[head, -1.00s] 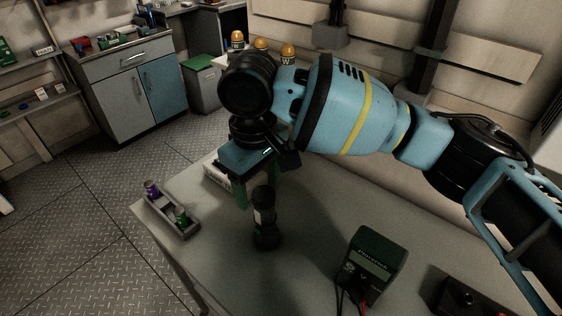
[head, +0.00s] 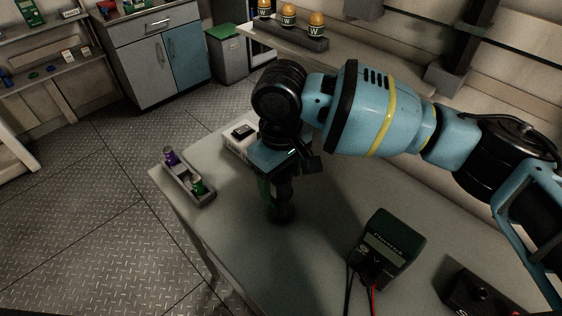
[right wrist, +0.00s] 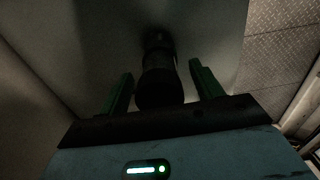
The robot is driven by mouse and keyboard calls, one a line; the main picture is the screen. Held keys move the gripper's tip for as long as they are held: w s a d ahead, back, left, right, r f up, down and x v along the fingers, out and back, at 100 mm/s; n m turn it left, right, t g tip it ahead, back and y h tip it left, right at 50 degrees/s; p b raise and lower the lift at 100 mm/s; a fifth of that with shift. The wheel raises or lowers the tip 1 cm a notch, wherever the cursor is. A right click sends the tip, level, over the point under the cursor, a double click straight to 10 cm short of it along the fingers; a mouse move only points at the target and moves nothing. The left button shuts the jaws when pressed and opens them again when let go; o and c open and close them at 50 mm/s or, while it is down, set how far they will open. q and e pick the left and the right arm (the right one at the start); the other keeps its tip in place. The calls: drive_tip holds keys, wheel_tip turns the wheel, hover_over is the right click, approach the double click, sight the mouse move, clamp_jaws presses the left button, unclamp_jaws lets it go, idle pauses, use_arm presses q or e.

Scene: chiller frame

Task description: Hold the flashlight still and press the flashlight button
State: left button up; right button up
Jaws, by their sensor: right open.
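The dark flashlight (head: 282,212) stands upright on the grey table in the head view. My right gripper (head: 277,192) is over its upper part, and the gripper body hides the top of it. In the right wrist view the flashlight (right wrist: 158,72) lies between the two green fingers of the right gripper (right wrist: 161,84). Gaps show on both sides, so the jaws are open and not closed on it. The flashlight's button cannot be made out. My left gripper is not in view.
On the table (head: 232,228), a grey tray (head: 203,199) with purple and green cells stands left of the flashlight. A white box (head: 240,146) is behind it. A green multimeter (head: 386,242) with leads stands at right, near a dark box (head: 478,296). Table space between flashlight and multimeter is clear.

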drive_tip(key=shift+f, duration=0.5)
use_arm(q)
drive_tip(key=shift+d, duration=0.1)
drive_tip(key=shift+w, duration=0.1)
use_arm(e)
drive_tip(key=c, duration=1.3)
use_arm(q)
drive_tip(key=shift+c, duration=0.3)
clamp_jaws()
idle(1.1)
